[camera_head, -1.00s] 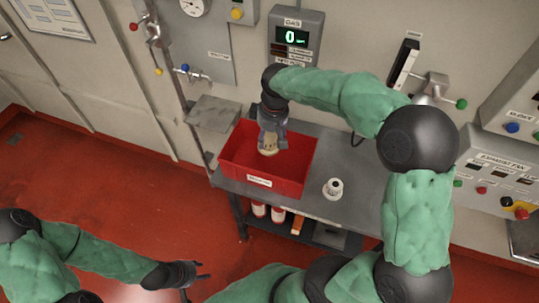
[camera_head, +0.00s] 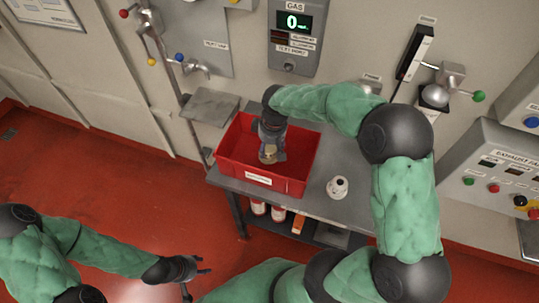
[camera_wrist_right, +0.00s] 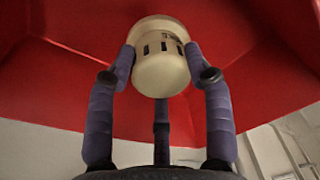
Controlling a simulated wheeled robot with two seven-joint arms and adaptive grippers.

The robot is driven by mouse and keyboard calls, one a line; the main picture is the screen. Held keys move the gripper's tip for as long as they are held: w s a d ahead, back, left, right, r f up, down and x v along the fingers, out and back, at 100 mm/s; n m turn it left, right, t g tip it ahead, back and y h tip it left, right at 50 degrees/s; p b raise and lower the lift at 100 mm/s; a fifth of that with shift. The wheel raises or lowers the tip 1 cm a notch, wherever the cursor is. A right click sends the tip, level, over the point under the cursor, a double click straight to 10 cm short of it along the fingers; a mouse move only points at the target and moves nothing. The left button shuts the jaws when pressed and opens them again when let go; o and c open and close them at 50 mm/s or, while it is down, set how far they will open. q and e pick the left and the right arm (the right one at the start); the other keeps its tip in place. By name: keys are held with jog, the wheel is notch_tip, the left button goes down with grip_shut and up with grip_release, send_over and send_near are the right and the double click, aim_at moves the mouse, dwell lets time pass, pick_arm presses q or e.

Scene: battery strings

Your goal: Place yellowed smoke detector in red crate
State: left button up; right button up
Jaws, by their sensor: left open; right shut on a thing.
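The yellowed smoke detector (camera_wrist_right: 160,68) is cream-beige with dark slots around its side. My right gripper (camera_head: 269,156) is shut on it, with fingers on both sides of it in the right wrist view (camera_wrist_right: 161,75). The detector also shows in the head view (camera_head: 267,155), inside the outline of the red crate (camera_head: 225,170). The crate's red inside (camera_wrist_right: 60,90) fills much of the wrist view. Whether the detector touches the crate floor cannot be told. My left gripper (camera_head: 203,265) is open and empty, low at the bottom left over the floor.
The crate stands on a grey metal table (camera_head: 345,205). A whitish detector-like part (camera_head: 338,187) stands right of the crate. A grey wall shelf (camera_head: 211,106) is behind it. Red and white cans (camera_head: 258,208) are on the lower shelf. A gas display (camera_head: 292,24) hangs on the wall.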

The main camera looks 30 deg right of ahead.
aim_at(269, 154)
jog(key=shift+f+b, duration=0.45)
jog(key=shift+f, duration=1.55)
jog(key=o, duration=1.2)
jog(key=shift+o, duration=0.2)
jog(key=r+p, duration=0.1)
jog(key=r, duration=0.3)
jog(key=s+r, duration=0.1)
jog(key=r, duration=0.3)
jog(key=r+p, duration=0.1)
jog(key=r, duration=0.3)
jog(key=shift+s+d+p, duration=0.15)
jog(key=shift+d+p, duration=0.05)
jog(key=shift+p, duration=0.15)
